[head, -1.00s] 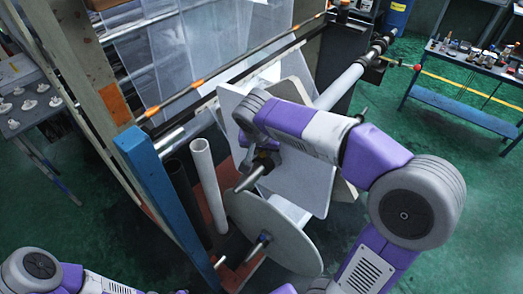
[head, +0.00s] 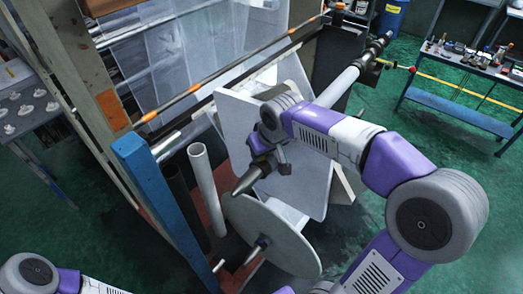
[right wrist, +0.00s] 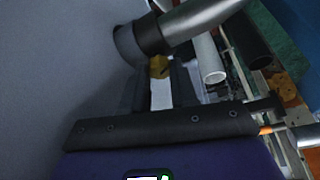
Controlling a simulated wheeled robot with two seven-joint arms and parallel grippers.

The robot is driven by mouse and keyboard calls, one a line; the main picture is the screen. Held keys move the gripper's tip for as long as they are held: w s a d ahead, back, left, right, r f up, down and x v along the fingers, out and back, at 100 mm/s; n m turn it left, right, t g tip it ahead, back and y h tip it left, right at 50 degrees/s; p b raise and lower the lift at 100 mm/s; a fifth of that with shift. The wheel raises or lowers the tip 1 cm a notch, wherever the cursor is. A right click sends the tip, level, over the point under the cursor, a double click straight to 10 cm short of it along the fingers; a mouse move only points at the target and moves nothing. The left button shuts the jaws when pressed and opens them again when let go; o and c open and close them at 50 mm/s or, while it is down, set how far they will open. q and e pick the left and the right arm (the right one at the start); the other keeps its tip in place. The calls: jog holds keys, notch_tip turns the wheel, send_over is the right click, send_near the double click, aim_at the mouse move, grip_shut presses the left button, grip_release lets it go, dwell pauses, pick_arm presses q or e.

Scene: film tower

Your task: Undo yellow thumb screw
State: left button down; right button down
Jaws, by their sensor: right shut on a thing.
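The yellow thumb screw (right wrist: 158,66) shows in the right wrist view as a small yellow knob. It sits beside a dark collar (right wrist: 130,44) on a grey shaft (right wrist: 200,18). My right gripper (right wrist: 160,76) is shut on the screw, with its dark fingers on either side of it. The screw itself cannot be made out there. Only links of my left arm show at the bottom left; its gripper is out of view.
A large grey disc (head: 278,240) stands just below the shaft. A white tube (head: 206,188) and a blue post (head: 152,190) stand to the left. A blue workbench (head: 465,108) with small items stands at the right, with open green floor before it.

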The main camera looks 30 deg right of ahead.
jog(key=shift+r, duration=0.1)
dwell(0.4)
jog(key=c, duration=0.9)
grip_release()
jog(key=shift+o, duration=0.2)
jog(key=p+v, duration=0.1)
jog(key=v, duration=0.6)
jog(key=shift+r, duration=0.2)
jog(key=shift+s+d, duration=0.1)
jog(key=shift+s, duration=0.05)
